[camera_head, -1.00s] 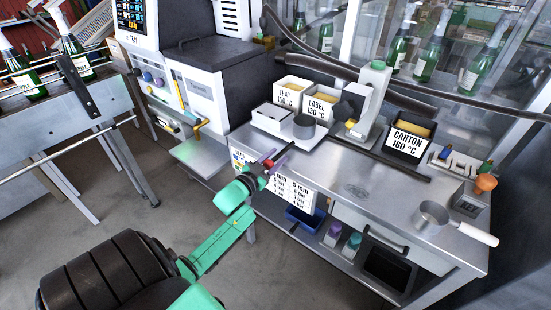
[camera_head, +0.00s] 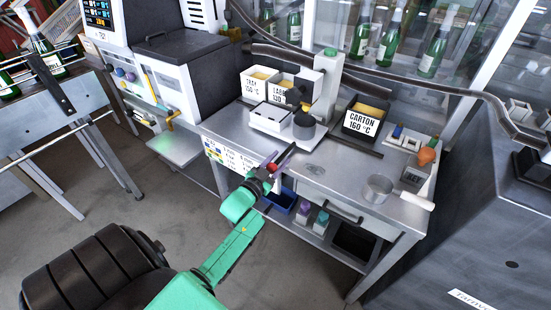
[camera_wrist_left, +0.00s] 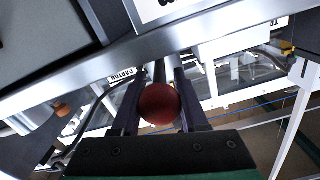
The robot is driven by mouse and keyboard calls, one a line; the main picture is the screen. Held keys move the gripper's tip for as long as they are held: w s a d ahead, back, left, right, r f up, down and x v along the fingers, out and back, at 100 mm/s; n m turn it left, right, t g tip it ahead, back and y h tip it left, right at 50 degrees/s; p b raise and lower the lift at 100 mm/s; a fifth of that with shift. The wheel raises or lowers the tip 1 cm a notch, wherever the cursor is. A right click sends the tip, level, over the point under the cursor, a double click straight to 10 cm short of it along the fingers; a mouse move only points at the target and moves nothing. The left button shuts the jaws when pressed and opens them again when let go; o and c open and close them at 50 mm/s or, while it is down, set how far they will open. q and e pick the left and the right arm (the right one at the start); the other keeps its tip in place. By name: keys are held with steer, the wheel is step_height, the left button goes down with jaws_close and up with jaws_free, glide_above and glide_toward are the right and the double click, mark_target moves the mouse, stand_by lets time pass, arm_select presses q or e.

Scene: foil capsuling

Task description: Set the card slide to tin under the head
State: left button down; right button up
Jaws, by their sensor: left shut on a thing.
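The white card (camera_head: 228,154) with printed columns and small coloured marks at its left end is on the front edge of the steel bench. My left gripper (camera_head: 272,170) is at the card's right end. In the wrist view, my left gripper (camera_wrist_left: 160,105) is shut on a round dark-red knob (camera_wrist_left: 158,104), with one finger on each side. How the knob joins the card is hidden, and the slide's setting cannot be read. A white upright machine (camera_head: 328,85) with a dark cylindrical part (camera_head: 304,126) stands on the bench. My right gripper is not in view.
Bins marked tray (camera_head: 253,88), label (camera_head: 281,93) and carton (camera_head: 360,125) stand at the back of the bench. A metal pan (camera_head: 377,188) is at the right. A blue bin (camera_head: 283,201) is on the lower shelf. The bench front is mostly clear.

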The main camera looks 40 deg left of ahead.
arm_select(q)
steer(key=shift+f, duration=0.15)
steer(key=shift+c, duration=2.2)
jaws_free()
steer(key=shift+a, duration=0.1)
steer(key=shift+s, duration=0.1)
steer(key=s+b, duration=0.1)
steer(key=s, duration=1.3)
steer(key=shift+s+d, duration=0.2)
